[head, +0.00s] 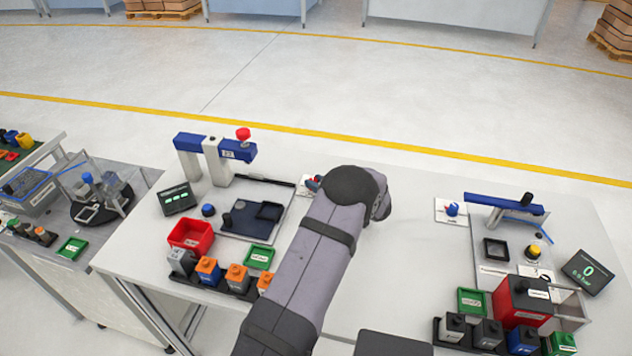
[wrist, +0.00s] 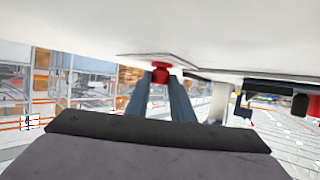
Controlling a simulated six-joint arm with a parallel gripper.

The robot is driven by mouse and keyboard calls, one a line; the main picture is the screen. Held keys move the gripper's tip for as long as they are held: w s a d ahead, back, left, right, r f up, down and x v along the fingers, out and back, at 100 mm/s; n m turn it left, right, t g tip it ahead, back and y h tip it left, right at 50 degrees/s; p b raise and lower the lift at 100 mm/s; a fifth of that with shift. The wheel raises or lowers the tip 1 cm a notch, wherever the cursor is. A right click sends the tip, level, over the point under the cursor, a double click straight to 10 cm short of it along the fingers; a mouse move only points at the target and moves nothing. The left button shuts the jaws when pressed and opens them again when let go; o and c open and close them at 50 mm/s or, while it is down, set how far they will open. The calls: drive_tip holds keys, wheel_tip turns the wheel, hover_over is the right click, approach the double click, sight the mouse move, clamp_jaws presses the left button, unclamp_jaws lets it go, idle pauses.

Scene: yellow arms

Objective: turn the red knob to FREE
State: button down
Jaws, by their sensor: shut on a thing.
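The red knob (wrist: 160,67) shows in the wrist view between the tips of my gripper's two blue-grey fingers (wrist: 160,76). The gripper is shut on it, close to the white tabletop. In the head view a small red and blue part (head: 314,183) on a white plate (head: 304,191) shows just left of my dark wrist. My arm hides most of that plate and the fingers there. The FREE mark and the way the knob points cannot be made out.
Left of my arm stand a blue press with a red top (head: 243,134), a red bin (head: 190,237) and several small blocks. On the right are a blue knob on a white plate (head: 452,209) and another blue-armed station (head: 503,204). The tabletop between them is mostly clear.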

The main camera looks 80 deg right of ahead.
drive_tip(key=shift+s+d+f+n+t+y+b, duration=0.15)
drive_tip(key=shift+n+t+y+b, duration=0.4)
drive_tip(key=shift+n+y+b, duration=0.3)
drive_tip(key=shift+d+n+t+y+b, duration=0.15)
drive_tip(key=shift+n+t+y+b, duration=0.5)
drive_tip(key=shift+b, duration=0.3)
drive_tip(key=shift+n+y+b, duration=0.4)
drive_tip(key=shift+b, duration=0.15)
drive_tip(key=shift+d+n+y+b, duration=0.1)
drive_tip(key=shift+n+y+b, duration=0.2)
drive_tip(key=shift+b, duration=0.2)
drive_tip(key=shift+r+n+y+b, duration=0.3)
drive_tip(key=shift+r+y+b, duration=0.05)
drive_tip(key=shift+y+b, duration=0.1)
drive_tip(key=c, duration=1.5)
unclamp_jaws()
drive_tip(key=shift+c, duration=0.2)
drive_tip(key=shift+f, duration=0.1)
drive_tip(key=shift+s, duration=0.1)
